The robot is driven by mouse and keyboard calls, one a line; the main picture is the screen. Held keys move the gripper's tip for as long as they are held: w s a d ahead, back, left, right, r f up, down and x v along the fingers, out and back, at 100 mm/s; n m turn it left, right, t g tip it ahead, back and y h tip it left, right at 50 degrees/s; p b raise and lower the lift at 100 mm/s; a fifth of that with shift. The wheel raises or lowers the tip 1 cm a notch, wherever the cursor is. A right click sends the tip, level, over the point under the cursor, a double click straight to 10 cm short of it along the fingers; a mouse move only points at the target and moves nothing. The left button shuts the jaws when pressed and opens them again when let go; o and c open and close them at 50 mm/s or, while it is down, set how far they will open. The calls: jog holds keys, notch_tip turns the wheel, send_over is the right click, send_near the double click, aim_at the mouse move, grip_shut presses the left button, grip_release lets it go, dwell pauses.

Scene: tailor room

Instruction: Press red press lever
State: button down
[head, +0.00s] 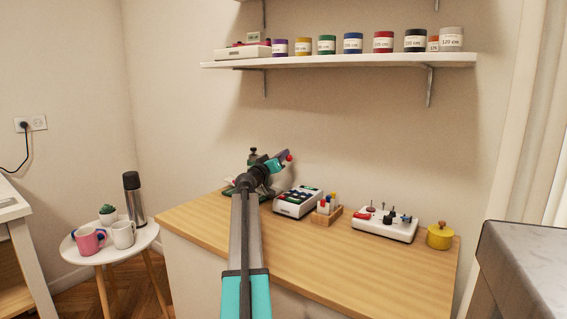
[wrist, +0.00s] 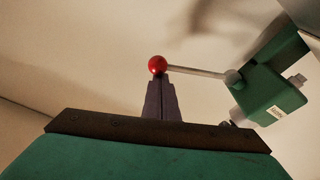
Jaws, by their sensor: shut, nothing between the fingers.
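The press lever is a thin metal rod (wrist: 200,73) with a red ball knob (wrist: 157,65) on its end. It comes out of the green press (wrist: 268,92) at the right of the wrist view. My gripper (wrist: 160,82) is shut and empty. In the wrist view its fingertips lie right at the red knob, which shows just beyond them; I cannot tell whether they touch. In the head view the red knob (head: 289,157) shows at the tip of my gripper (head: 284,155). The press body (head: 257,158) is mostly hidden behind my arm there.
On the wooden counter (head: 340,260), right of the press, stand a button box (head: 297,203), a small wooden holder (head: 326,215), a white switch panel (head: 385,225) and a yellow pot (head: 440,236). A shelf (head: 340,61) with several spools hangs above. The front of the counter is clear.

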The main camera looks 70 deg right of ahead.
jog(key=v, duration=1)
jog(key=shift+p, duration=0.3)
jog(key=shift+f, duration=0.1)
dwell(0.6)
